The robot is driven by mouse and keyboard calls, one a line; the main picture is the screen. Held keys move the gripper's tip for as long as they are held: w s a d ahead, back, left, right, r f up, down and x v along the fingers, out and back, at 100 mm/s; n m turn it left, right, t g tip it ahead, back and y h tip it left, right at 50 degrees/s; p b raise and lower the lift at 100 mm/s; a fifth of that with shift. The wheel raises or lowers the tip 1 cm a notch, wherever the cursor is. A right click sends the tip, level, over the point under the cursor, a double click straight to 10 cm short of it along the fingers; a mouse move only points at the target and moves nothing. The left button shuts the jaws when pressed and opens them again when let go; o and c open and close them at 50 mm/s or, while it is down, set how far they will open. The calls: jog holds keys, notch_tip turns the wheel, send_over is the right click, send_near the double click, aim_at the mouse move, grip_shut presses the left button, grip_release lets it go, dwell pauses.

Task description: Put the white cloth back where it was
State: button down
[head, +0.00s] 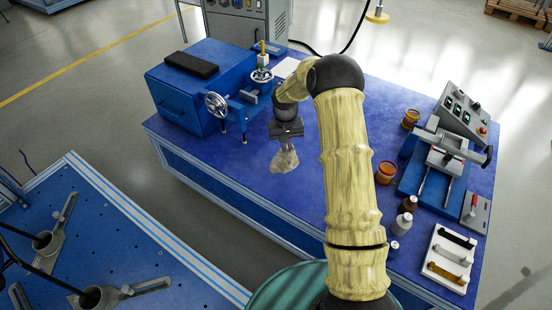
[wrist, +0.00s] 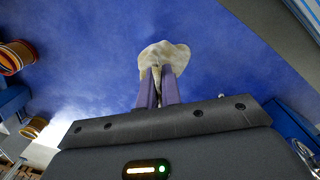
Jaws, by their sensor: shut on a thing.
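The white cloth (head: 284,160) is a small, crumpled, off-white piece hanging below my gripper (head: 286,138) over the blue table top (head: 240,170). In the wrist view the cloth (wrist: 165,56) bunches at the tips of my two purple-grey fingers (wrist: 158,82). My gripper is shut on it. In the head view it is over the left part of the table, to the right of the blue hand-wheel machine. I cannot tell whether the cloth's lower edge touches the table. The fingertips are hard to make out in the head view.
A blue machine with hand wheels (head: 217,104) stands at the table's left end. Amber jars (head: 386,172), small bottles (head: 401,225), a blue clamp device (head: 440,165), a control box (head: 463,112) and a white tray (head: 449,259) occupy the right side. The front-left table surface is clear.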

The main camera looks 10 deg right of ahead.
jog(key=w+a+r+p, duration=0.2)
jog(key=w+r+p, duration=0.6)
jog(key=r+p, duration=0.3)
jog(key=shift+r+n+y, duration=0.3)
jog(key=shift+r, duration=0.65)
jog(key=shift+f, duration=0.1)
notch_tip(320, 180, down, 10)
jog(key=b, duration=0.7)
jog(key=shift+a, duration=0.1)
